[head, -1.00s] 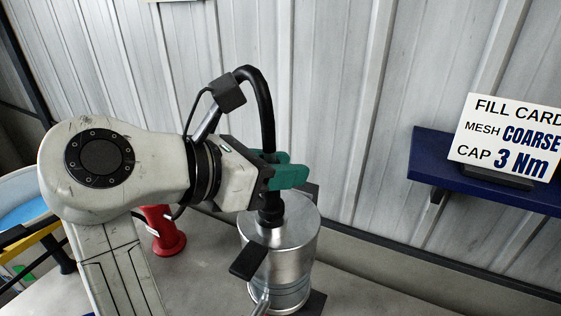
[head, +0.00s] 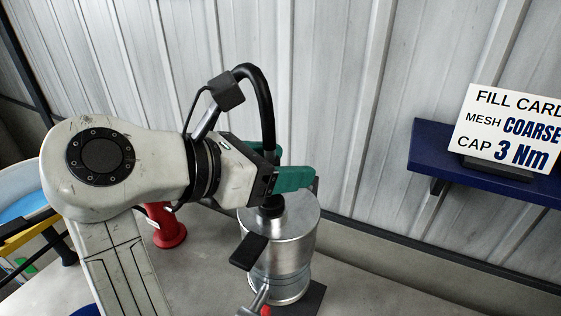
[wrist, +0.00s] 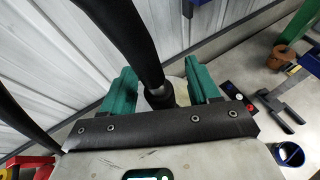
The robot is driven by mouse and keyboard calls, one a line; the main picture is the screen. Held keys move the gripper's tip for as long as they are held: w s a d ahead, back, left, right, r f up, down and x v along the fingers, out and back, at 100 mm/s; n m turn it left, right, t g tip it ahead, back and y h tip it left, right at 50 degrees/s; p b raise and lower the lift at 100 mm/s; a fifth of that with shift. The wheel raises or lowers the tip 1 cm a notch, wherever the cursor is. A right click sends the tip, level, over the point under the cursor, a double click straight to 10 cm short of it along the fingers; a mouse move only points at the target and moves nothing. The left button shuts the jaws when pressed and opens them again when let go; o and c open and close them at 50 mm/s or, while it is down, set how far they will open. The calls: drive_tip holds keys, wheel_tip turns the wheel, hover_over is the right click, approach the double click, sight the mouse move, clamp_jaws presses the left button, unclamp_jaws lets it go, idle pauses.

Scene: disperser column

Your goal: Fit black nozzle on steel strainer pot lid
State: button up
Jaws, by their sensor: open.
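The steel strainer pot (head: 278,262) stands upright on the bench below my gripper. Its round lid (head: 298,214) is on top. The black nozzle (head: 271,207) stands upright at the middle of the lid and appears to touch it; whether it is fully seated I cannot tell. A black hose (head: 266,110) arches down towards the nozzle. In the wrist view the hose ends at the nozzle (wrist: 160,97), between my green fingers. My gripper (head: 280,168) is open, with a finger on each side of the nozzle and gaps between.
A red stand (head: 165,228) is left of the pot. A dark handle-like plate (head: 249,251) projects at the pot's front. A blue shelf (head: 430,150) with a fill card (head: 510,130) is on the wall at right. The wrist view shows a blue cup (wrist: 288,154) and other bench items.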

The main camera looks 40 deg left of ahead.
drive_tip(key=b+v, duration=0.2)
drive_tip(key=v, duration=0.8)
drive_tip(key=shift+s+r, duration=0.2)
drive_tip(key=shift+s, duration=0.1)
drive_tip(key=shift+a, duration=0.1)
